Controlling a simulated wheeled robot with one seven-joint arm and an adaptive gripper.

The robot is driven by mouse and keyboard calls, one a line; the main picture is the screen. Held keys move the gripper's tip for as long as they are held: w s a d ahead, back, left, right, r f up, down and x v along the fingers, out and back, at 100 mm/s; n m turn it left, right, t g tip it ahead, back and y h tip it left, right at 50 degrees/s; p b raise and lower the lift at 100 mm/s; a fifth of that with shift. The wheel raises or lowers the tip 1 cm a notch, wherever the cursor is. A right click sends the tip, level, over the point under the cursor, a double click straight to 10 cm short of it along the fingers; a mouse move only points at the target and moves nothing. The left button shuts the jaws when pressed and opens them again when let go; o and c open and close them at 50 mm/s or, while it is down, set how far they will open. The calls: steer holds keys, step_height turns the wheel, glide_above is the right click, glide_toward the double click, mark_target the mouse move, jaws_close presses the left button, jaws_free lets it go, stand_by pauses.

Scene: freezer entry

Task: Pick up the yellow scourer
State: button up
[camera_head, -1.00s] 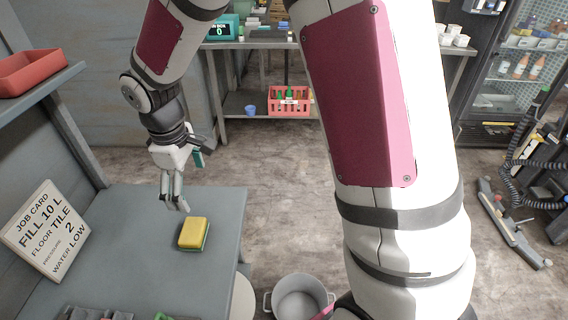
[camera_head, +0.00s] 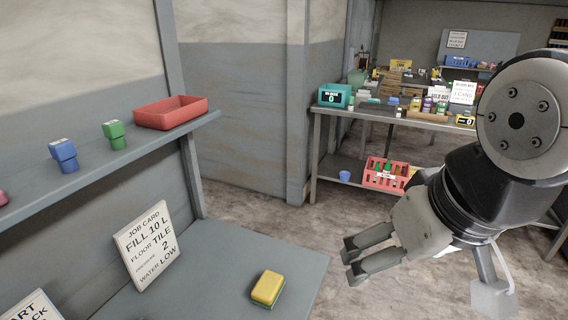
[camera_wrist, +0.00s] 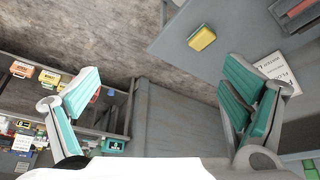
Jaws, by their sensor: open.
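The yellow scourer (camera_head: 267,287) lies flat on the grey table (camera_head: 225,265), near its right side, with a dark green layer underneath. It also shows in the wrist view (camera_wrist: 202,38), beyond my fingers and apart from them. My gripper (camera_head: 352,262) is in the air to the right of the scourer and of the table's edge in the head view. Its teal-padded fingers (camera_wrist: 168,100) are spread wide in the wrist view, with nothing between them.
A job card (camera_head: 147,244) stands at the back left of the table. A workbench (camera_head: 400,118) with a red crate (camera_head: 384,180) below stands behind.

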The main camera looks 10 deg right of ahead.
steer(key=shift+s, duration=0.2)
